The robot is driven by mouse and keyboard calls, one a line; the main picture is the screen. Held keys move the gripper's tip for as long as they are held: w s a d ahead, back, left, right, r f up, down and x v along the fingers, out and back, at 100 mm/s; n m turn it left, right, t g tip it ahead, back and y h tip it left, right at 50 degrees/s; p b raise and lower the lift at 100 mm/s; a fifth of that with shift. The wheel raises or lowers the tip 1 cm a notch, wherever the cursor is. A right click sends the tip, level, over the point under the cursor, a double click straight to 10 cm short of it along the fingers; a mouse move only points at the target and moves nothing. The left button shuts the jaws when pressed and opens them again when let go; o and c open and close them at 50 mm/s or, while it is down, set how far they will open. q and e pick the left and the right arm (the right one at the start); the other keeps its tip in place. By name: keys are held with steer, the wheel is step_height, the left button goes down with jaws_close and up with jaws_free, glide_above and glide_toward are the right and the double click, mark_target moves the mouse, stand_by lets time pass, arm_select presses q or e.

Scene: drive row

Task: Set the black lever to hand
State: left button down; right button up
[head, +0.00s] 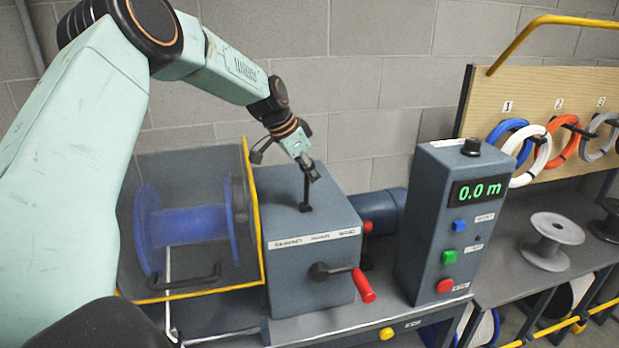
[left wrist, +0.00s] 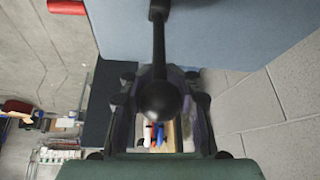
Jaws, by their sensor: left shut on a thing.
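The black lever (head: 306,192) stands about upright on top of the grey drive box (head: 290,223). My left gripper (head: 308,170) is at the top of the lever and shut on it. In the left wrist view the lever's round black knob (left wrist: 160,101) lies between the fingers of my left gripper (left wrist: 160,118), with its rod running up to the box. A white label strip (head: 313,238) runs along the box's upper front edge, its words too small to read. My right gripper is not in view.
A red-handled crank (head: 363,285) sticks out of the box front. A yellow-edged guard (head: 253,205) covers a blue spool (head: 190,226) at left. A control cabinet (head: 425,235) reading 0.0 m stands at right. Cable coils (head: 537,155) hang on a board behind an empty spool (head: 553,240).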

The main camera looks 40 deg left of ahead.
arm_select(q)
steer(key=shift+s+a+f+h+b, duration=0.15)
steer(key=shift+s+f+h+b, duration=0.15)
steer(key=shift+s+b, duration=0.15)
steer(key=shift+s+t, duration=0.1)
steer(key=shift+t, duration=0.2)
steer(key=c, duration=1.5)
jaws_free()
steer(key=o, duration=0.6)
steer(key=shift+s+a+r, duration=0.1)
steer(key=shift+a+r, duration=0.05)
steer(key=shift+r, duration=0.15)
steer(key=shift+w, duration=0.25)
steer(key=shift+r, duration=0.1)
steer(key=v, duration=1.1)
steer(key=shift+s+a+r, duration=0.1)
steer(key=shift+s+r, duration=0.15)
steer(key=shift+s, duration=0.15)
